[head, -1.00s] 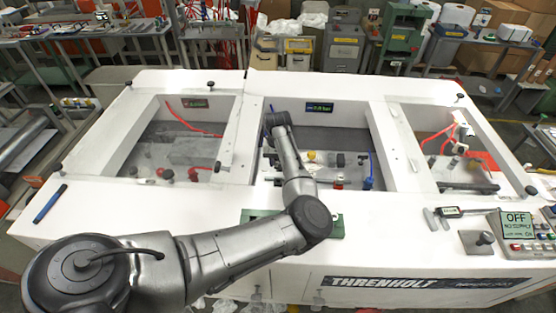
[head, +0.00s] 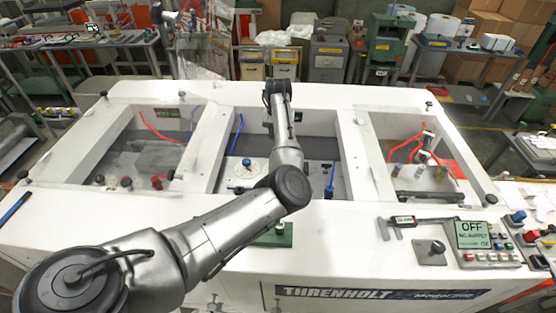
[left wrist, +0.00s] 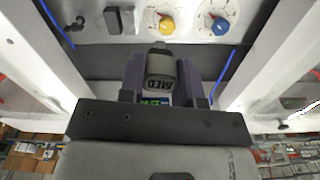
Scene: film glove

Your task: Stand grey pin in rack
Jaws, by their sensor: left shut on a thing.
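The grey pin (left wrist: 160,66), a short grey cylinder with a dark top and an upside-down "MED" mark, sits between the two dark purple fingers of my left gripper (left wrist: 160,80) in the left wrist view. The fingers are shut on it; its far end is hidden. In the head view my left arm reaches over the middle bay of the white machine (head: 340,203), and the gripper is hidden behind the arm. I cannot make out a rack for certain. A green block (head: 289,236) lies on the front ledge, partly behind my arm. My right gripper is not in view.
In the left wrist view a yellow knob (left wrist: 166,25), a blue knob (left wrist: 220,26) and a black knob (left wrist: 113,20) are on the panel. White walls flank the bay.

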